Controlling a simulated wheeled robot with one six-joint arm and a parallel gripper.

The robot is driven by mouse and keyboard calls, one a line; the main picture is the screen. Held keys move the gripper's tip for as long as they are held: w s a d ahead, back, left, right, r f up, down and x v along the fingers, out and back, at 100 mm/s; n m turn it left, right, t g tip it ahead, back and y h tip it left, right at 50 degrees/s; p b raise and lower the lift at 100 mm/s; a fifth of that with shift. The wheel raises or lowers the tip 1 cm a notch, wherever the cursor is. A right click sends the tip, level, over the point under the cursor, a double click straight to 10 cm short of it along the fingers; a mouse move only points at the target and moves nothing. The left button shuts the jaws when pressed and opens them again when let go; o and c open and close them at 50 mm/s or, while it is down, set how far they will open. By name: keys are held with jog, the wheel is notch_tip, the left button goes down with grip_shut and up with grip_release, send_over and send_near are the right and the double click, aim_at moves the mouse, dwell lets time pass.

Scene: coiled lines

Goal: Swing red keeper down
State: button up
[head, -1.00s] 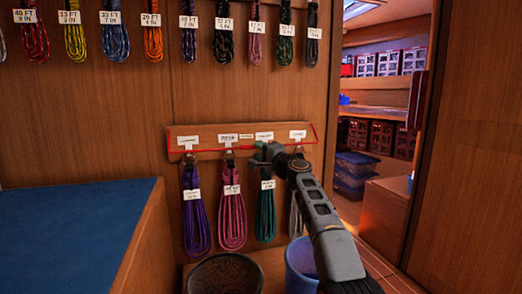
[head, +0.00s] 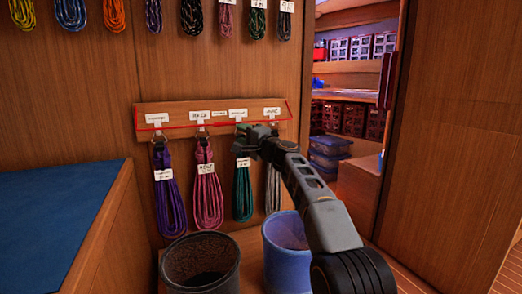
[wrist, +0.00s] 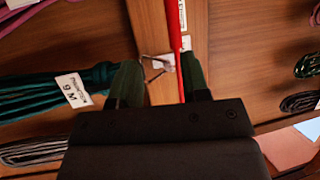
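The red keeper (head: 190,125) is a thin red bar running along the wooden hook rail (head: 185,107), with its ends turned up at both ends of the rail. Several coiled lines hang below it: purple (head: 170,205), pink (head: 207,203), teal (head: 242,197) and grey. My gripper (head: 246,140) is at the rail above the teal coil. In the wrist view, my gripper's fingers (wrist: 160,82) stand apart with the keeper (wrist: 178,50) passing between them, closer to the right finger. A metal hook (wrist: 153,66) shows between the fingers. My arm partly hides the grey coil.
A dark bucket (head: 200,265) and a blue bucket (head: 287,245) stand below the coils. A blue-topped bench (head: 60,205) is at the left. More coils hang along the top of the wall. A doorway to shelves opens at the right.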

jog(key=v, duration=0.9)
jog(key=shift+s+a+r, duration=0.1)
jog(key=shift+r, duration=0.05)
jog(key=s+d+r+n+g+h+p, duration=0.1)
jog(key=s+r+n+g+h+p, duration=0.2)
jog(key=s+p, duration=0.45)
jog(key=s+d+r+n+g+h+p, duration=0.15)
jog(key=s+r+p, duration=0.3)
jog(key=p, duration=0.65)
jog(key=s+d+r+n+g+h+p, duration=0.1)
jog(key=s+d+h+p, duration=0.4)
jog(key=s+p, duration=0.6)
jog(key=s+d+r+n+g+h+p, duration=0.2)
jog(key=s+d+g+h+p, duration=0.2)
jog(key=s+d+p, duration=0.5)
jog(key=shift+s+r+g+h+p, duration=0.2)
jog(key=shift+s+g+h+p, duration=0.25)
jog(key=shift+s+p, duration=0.9)
jog(key=shift+w+p, duration=0.4)
jog(key=shift+w, duration=0.05)
